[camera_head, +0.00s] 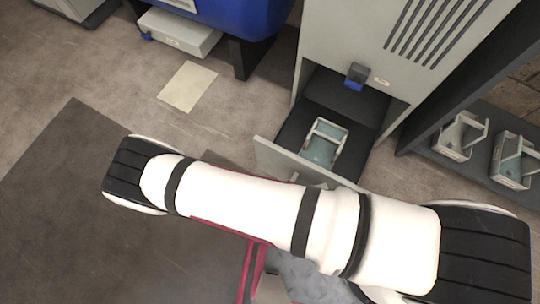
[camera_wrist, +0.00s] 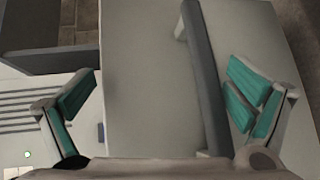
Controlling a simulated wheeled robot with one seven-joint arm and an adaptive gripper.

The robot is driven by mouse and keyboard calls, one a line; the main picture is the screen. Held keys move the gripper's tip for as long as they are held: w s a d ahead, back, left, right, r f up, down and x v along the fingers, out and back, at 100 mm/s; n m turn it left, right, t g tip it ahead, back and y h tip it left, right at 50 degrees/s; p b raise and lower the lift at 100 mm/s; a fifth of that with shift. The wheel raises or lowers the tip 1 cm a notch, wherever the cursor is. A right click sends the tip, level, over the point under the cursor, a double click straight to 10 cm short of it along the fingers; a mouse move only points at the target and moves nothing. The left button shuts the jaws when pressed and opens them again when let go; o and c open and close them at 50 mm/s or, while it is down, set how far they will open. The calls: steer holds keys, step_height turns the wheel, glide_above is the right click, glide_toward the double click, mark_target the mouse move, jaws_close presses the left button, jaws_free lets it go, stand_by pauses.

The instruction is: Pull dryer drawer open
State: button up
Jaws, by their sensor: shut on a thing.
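The dryer (camera_head: 375,30) is a tall pale grey cabinet at the upper right of the head view. Its drawer (camera_head: 290,168) stands pulled out, its dark inside showing. My arm covers part of the drawer front. In the wrist view, a dark grey handle bar (camera_wrist: 203,75) runs along a pale grey face. My gripper (camera_wrist: 163,88), with teal finger pads, straddles that area and is shut on the handle. The pads look well apart and the exact contact is unclear. In the head view my gripper is hidden.
A small frame-like carrier (camera_head: 325,143) with a blue-green base sits inside the drawer. Similar carriers (camera_head: 459,136) stand on a dark shelf at right. A blue machine (camera_head: 235,15) stands at upper left. A pale sheet (camera_head: 187,86) lies on the floor, which is otherwise open at left.

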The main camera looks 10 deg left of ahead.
steer(key=shift+b+v, duration=0.7)
steer(key=shift+v, duration=1.25)
steer(key=c, duration=0.4)
steer(key=shift+s+a, duration=0.1)
steer(key=shift+a, duration=0.15)
steer(key=c, duration=0.4)
steer(key=shift+s+a+f, duration=0.15)
steer(key=shift+a, duration=0.15)
steer(key=shift+c, duration=0.6)
steer(key=f+b+v, duration=0.2)
steer(key=b+v, duration=0.1)
steer(key=v, duration=0.7)
steer(key=shift+s+a, duration=0.2)
steer(key=shift+s, duration=0.25)
